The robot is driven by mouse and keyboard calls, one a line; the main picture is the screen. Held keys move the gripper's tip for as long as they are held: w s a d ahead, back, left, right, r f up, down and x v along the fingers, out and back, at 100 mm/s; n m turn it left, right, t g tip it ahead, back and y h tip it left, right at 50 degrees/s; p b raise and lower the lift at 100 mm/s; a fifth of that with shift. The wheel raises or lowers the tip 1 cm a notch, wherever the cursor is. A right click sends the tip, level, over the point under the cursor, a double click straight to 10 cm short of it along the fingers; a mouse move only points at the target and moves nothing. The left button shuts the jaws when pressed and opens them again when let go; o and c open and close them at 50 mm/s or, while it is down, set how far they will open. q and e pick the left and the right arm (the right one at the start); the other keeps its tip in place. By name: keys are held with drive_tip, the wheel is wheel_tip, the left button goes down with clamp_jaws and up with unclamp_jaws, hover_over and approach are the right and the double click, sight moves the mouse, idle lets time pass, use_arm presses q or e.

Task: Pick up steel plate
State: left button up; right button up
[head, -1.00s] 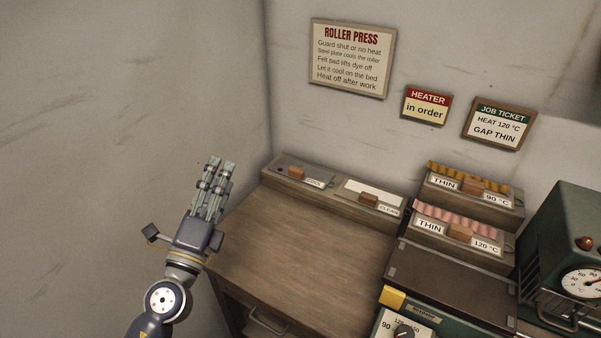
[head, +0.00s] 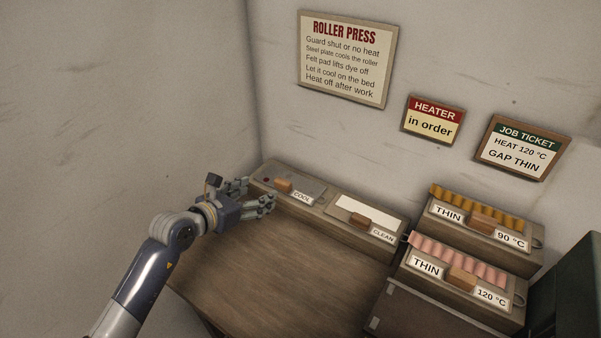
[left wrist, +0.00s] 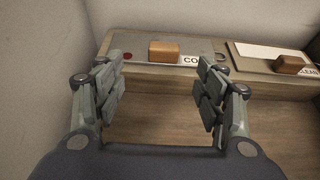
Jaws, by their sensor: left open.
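The steel plate (head: 306,185) is a flat grey sheet with a wooden handle block (head: 284,185), lying in the tray slot labelled COOL at the back left of the table. It also shows in the left wrist view (left wrist: 196,46), straight ahead, with its brown handle block (left wrist: 164,52) and a red spot on its left part. My left gripper (head: 264,202) is open and empty, in front of the plate and apart from it. In the left wrist view its fingers (left wrist: 160,92) stand wide on either side below the handle. My right gripper is not in view.
A white pad (head: 362,211) with a wooden handle lies in the CLEAN slot to the right. Yellow (head: 478,206) and pink (head: 458,258) ribbed pieces sit on stepped stands at the right. The wooden tabletop (head: 270,270) is clear. Walls stand close behind and left.

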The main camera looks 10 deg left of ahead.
sight(282, 181)
use_arm(q)
drive_tip(key=x, duration=0.4)
drive_tip(key=shift+w+p, duration=0.3)
drive_tip(key=shift+w, duration=0.05)
drive_tip(key=shift+w+d+f, duration=0.1)
drive_tip(key=shift+w+d, duration=0.1)
drive_tip(key=shift+w, duration=0.05)
drive_tip(key=shift+w+d, duration=0.15)
drive_tip(key=shift+w, duration=0.05)
drive_tip(key=x, duration=0.2)
drive_tip(key=p+x, duration=0.1)
drive_tip(key=x, duration=0.1)
drive_tip(key=shift+d, duration=0.35)
drive_tip(key=shift+w+d, duration=0.1)
drive_tip(key=shift+w, duration=0.3)
drive_tip(key=shift+c, duration=1.3)
drive_tip(key=c, duration=1.2)
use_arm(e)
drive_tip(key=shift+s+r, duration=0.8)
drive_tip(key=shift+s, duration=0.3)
